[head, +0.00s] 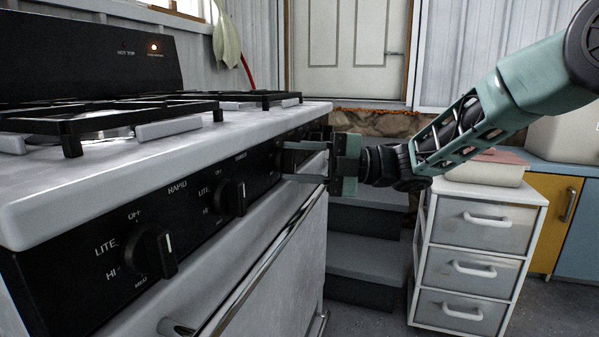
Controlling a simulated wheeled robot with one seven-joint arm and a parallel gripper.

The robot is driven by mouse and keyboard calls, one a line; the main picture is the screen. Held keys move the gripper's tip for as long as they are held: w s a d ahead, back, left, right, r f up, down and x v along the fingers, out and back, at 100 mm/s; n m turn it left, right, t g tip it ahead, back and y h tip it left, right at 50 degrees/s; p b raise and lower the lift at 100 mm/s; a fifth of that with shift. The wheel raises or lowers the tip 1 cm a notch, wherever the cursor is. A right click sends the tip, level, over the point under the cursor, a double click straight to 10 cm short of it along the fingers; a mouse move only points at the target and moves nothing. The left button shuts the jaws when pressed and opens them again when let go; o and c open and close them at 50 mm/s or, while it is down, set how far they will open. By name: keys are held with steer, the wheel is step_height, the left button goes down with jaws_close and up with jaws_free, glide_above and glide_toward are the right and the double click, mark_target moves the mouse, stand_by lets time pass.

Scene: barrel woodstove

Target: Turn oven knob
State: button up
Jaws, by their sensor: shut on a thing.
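The stove (160,160) fills the left side of the head view, with a black control panel along its front. Two black knobs show clearly: a near knob (155,252) and a second knob (231,198) farther along. My gripper (286,162) reaches in from the right and is at the panel beyond the second knob. Its two fingers lie one above the other and are shut on a dark thing at the panel, apparently another oven knob, mostly hidden between the fingers. I cannot tell which way that knob is turned.
Black burner grates (110,115) sit on the stove top, and a chrome oven door handle (262,262) runs below the panel. A white drawer unit (470,258) stands at the right. Grey steps (365,255) lie behind my gripper.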

steer(key=shift+n+h+b, duration=0.4)
steer(key=shift+n+b, duration=0.05)
steer(key=shift+n, duration=0.45)
steer(key=o, duration=1)
steer(key=d+p, duration=0.1)
steer(key=d, duration=0.4)
steer(key=d+p, duration=0.1)
steer(key=d, duration=0.5)
steer(key=d+p, duration=0.2)
steer(key=d, duration=0.4)
steer(key=shift+w+d, duration=0.2)
steer(key=shift+w, duration=0.2)
